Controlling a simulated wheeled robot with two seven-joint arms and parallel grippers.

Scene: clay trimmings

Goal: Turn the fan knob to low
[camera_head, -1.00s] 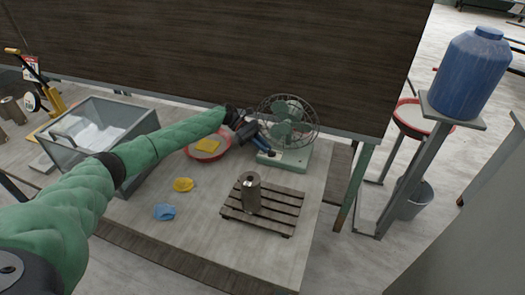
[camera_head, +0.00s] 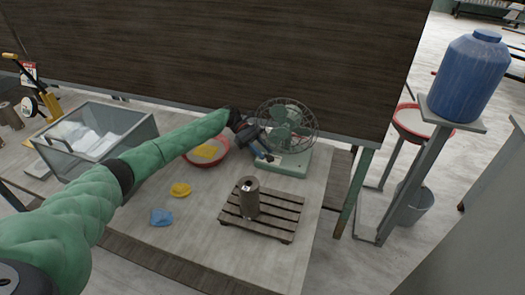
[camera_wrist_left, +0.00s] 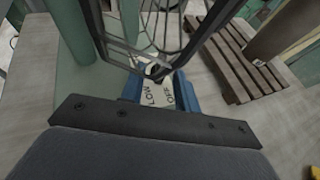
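The green desk fan (camera_head: 296,163) with a wire cage stands at the back right of the table. My left gripper (camera_head: 265,157) reaches to the front left of its base, just below the cage. In the left wrist view the blue fingers (camera_wrist_left: 158,90) are apart, one on each side of a pale label plate (camera_wrist_left: 158,96) reading LOW and OFF. The fan knob (camera_wrist_left: 156,70), light with a dark mark, shows just beyond the plate, partly behind the cage wires. Whether the fingers touch it is unclear. My right gripper is in neither view.
A wooden pallet (camera_head: 275,224) with a metal cylinder (camera_head: 249,197) lies in front of the fan. A red-rimmed basin (camera_head: 222,158) with a yellow cloth is left of it. A yellow lump (camera_head: 180,190) and blue lump (camera_head: 161,217) lie nearer. A glass bin (camera_head: 140,140) stands left.

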